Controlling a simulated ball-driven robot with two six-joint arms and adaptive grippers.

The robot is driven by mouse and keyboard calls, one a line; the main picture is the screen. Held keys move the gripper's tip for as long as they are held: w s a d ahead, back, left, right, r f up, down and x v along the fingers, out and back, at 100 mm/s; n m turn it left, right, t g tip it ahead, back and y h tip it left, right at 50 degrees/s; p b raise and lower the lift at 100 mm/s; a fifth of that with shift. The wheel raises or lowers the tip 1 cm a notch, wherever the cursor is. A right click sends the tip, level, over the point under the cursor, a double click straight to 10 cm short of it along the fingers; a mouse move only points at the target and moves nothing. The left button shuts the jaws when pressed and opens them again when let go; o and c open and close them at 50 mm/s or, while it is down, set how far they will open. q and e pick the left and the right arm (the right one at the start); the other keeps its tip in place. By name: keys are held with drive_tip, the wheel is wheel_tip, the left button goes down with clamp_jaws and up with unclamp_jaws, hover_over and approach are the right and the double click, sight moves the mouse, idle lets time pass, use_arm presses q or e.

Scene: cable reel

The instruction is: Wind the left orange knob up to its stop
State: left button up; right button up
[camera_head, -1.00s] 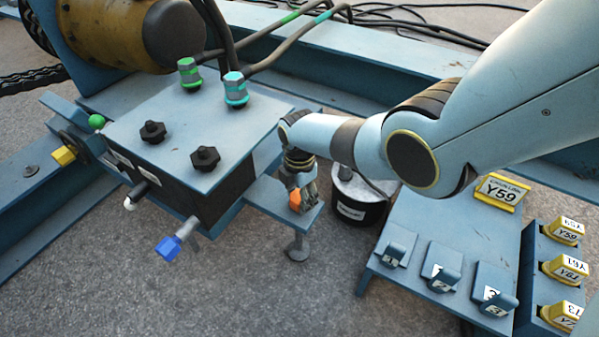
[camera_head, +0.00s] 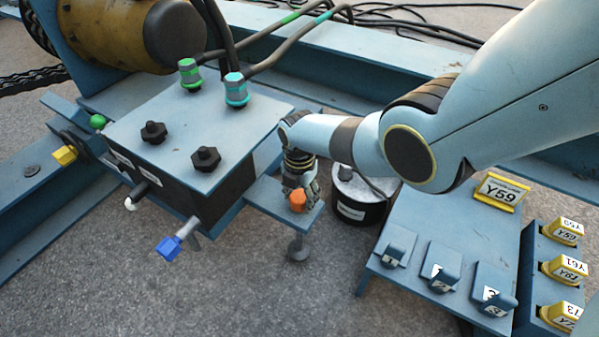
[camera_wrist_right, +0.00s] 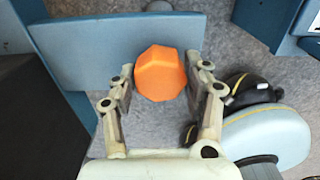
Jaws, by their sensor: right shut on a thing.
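One faceted orange knob (camera_head: 298,201) sits at the blue bracket plate beside the blue box. It fills the middle of the right wrist view (camera_wrist_right: 161,73). My right gripper (camera_head: 300,192) reaches down to it from above. In the wrist view its two fingers (camera_wrist_right: 161,85) stand on either side of the knob, shut on it. A threaded post with a round foot (camera_head: 297,248) hangs below the plate. My left gripper is not in view. No second orange knob shows.
The blue box (camera_head: 190,115) carries two black knobs and cable plugs. A blue knob (camera_head: 168,248) sticks out of its front. A dark cylinder with a pale top (camera_head: 360,195) stands right of the gripper. A tagged panel (camera_head: 440,225) lies farther right.

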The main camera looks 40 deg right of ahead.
sight(300, 197)
drive_tip(key=o, duration=1.1)
wheel_tip(300, 197, up, 12)
drive_tip(key=shift+s+f, duration=0.1)
idle(0.4)
